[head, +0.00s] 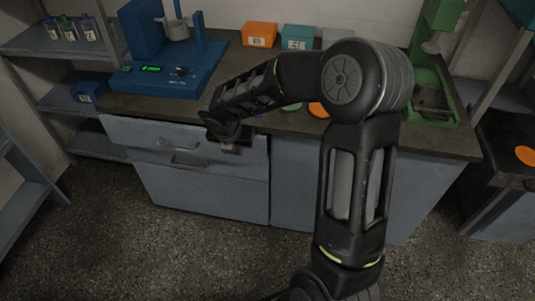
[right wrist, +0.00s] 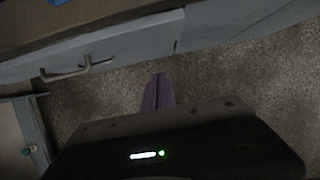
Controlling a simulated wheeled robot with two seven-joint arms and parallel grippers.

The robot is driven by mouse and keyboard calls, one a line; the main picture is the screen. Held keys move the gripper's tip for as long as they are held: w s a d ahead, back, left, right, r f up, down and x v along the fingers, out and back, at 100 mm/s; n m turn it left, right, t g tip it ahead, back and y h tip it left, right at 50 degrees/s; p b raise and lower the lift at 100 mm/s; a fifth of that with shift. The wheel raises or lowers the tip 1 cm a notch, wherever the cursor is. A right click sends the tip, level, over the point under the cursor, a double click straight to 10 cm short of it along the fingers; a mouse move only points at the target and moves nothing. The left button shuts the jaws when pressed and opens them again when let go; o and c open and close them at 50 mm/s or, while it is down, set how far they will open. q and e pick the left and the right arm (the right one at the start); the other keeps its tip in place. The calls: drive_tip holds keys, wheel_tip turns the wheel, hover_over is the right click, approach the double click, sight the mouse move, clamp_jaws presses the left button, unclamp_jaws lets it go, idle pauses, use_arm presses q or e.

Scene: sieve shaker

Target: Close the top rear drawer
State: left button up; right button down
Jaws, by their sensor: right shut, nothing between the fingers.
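The grey-blue top drawer (head: 135,132) is in the cabinet under the worktop, left of centre in the head view. Its front lies close below the worktop edge; I cannot tell whether a small gap is left. Its bar handle also shows in the right wrist view (right wrist: 80,68). My right gripper (head: 236,146) is at the right end of the drawer front, with its fingers shut and empty. In the right wrist view its fingers (right wrist: 158,92) point toward the cabinet front, below and right of the handle. Contact cannot be made out. My left gripper is not in view.
A blue machine (head: 165,75), an orange box (head: 259,34) and a teal box (head: 297,37) stand on the worktop (head: 140,105). A green machine (head: 432,105) stands at its right end. Shelves (head: 60,95) are at the left. The speckled floor in front is clear.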

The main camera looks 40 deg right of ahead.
drive_tip(key=shift+w, duration=0.2)
drive_tip(key=shift+f, duration=0.1)
drive_tip(key=w+d+f, duration=0.5)
drive_tip(key=f, duration=0.4)
drive_tip(key=shift+d, duration=0.4)
